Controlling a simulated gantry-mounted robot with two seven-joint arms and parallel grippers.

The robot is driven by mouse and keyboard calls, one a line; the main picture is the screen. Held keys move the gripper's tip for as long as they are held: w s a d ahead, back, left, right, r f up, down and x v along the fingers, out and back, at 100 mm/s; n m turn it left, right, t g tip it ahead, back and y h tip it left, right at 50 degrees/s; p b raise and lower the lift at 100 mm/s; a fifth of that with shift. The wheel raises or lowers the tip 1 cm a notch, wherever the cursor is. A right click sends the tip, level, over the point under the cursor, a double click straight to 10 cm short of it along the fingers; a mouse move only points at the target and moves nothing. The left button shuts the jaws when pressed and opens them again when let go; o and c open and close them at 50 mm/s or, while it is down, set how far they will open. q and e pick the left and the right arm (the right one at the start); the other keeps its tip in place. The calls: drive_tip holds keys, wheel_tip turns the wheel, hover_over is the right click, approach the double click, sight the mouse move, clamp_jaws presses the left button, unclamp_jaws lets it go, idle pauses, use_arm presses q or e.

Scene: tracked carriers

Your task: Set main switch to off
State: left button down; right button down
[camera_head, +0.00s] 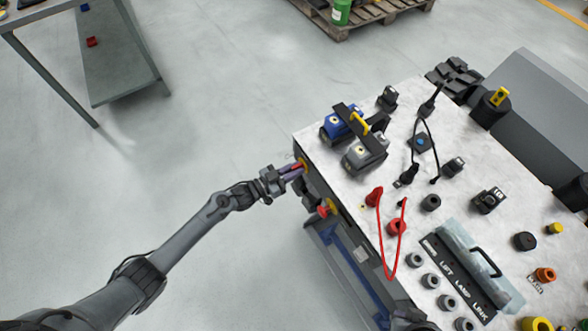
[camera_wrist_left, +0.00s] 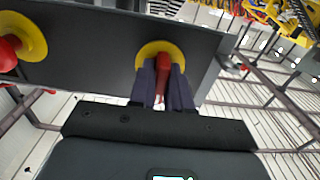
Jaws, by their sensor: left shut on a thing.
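The main switch (camera_head: 303,164), a red handle on a round yellow plate, is on the side face of the carrier near its far left corner. In the left wrist view its yellow plate (camera_wrist_left: 158,49) and red handle (camera_wrist_left: 162,78) show. My left gripper (camera_head: 292,169) reaches the side face from the left. In the left wrist view my left gripper (camera_wrist_left: 163,85) has its two dark fingers closed around the red handle, which points along the fingers. The fingers hide the handle's sides. My right gripper is not in view.
A red knob on a yellow plate (camera_head: 327,208) sits on the same face, nearer the camera. The carrier's top (camera_head: 330,150) holds blue and grey blocks, a red cable (camera_head: 384,255) and a labelled panel (camera_head: 455,270). The floor to the left is clear up to a grey table (camera_head: 110,85).

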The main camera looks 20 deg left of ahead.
use_arm(q)
drive_tip(key=c, duration=1.2)
unclamp_jaws()
drive_tip(key=shift+o, duration=0.2)
drive_tip(key=p+v, duration=0.2)
drive_tip(key=v, duration=0.8)
drive_tip(key=shift+s+a, duration=0.3)
drive_tip(key=shift+f, duration=0.1)
